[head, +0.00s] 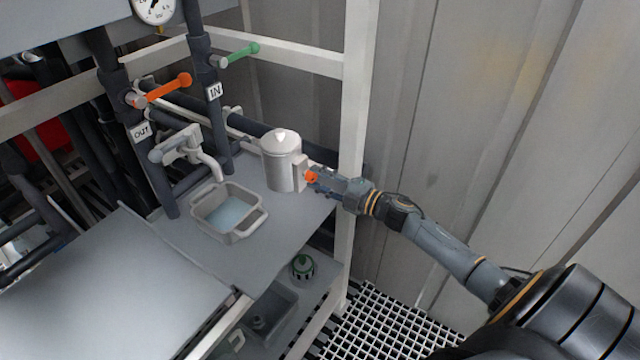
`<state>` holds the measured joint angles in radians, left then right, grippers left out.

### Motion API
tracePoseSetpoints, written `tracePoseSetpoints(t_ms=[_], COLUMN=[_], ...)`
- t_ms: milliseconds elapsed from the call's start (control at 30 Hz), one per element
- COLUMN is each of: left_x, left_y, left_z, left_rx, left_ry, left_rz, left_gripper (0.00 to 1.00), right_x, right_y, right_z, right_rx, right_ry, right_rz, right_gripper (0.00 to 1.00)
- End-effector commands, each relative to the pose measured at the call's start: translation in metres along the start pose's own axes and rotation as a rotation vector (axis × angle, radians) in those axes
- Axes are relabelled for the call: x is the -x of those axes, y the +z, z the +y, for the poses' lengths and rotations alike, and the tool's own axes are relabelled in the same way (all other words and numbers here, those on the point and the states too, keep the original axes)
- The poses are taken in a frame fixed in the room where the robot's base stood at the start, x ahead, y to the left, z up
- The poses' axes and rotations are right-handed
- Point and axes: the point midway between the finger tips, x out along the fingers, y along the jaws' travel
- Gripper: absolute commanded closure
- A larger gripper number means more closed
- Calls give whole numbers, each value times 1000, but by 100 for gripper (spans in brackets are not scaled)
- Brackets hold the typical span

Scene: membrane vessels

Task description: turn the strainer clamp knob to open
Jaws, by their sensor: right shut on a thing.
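The strainer (281,163) is a pale grey upright cylinder with a domed lid, standing on the grey shelf near its right end. Its orange clamp knob (311,177) sticks out of a block on the right side. My right gripper (318,180) comes in from the right and is shut on the knob, partly hiding it. How far the knob is turned cannot be told. My left gripper is not in view.
A grey basin with water (229,212) stands left of the strainer, under a tap (188,147). Pipes with an orange handle (169,88) and a green handle (242,54) rise behind. A white frame post (354,130) stands close to my right gripper.

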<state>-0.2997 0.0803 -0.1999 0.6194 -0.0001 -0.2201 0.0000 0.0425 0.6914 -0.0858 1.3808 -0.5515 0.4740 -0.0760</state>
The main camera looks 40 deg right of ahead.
Motion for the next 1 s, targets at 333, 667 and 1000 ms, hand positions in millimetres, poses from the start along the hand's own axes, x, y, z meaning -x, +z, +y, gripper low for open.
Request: tracePoseSetpoints(t_ms=[333, 667, 1000], left_x=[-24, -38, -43], left_y=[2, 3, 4], left_z=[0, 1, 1], left_rx=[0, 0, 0], left_ry=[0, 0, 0], left_rz=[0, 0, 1], left_gripper=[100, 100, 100], right_x=[0, 0, 0], right_y=[1, 0, 0], right_z=[-3, -2, -1], right_rx=[318, 529, 614], right_ry=[-1, -1, -2], right_rz=[1, 1, 0], right_gripper=[100, 100, 100])
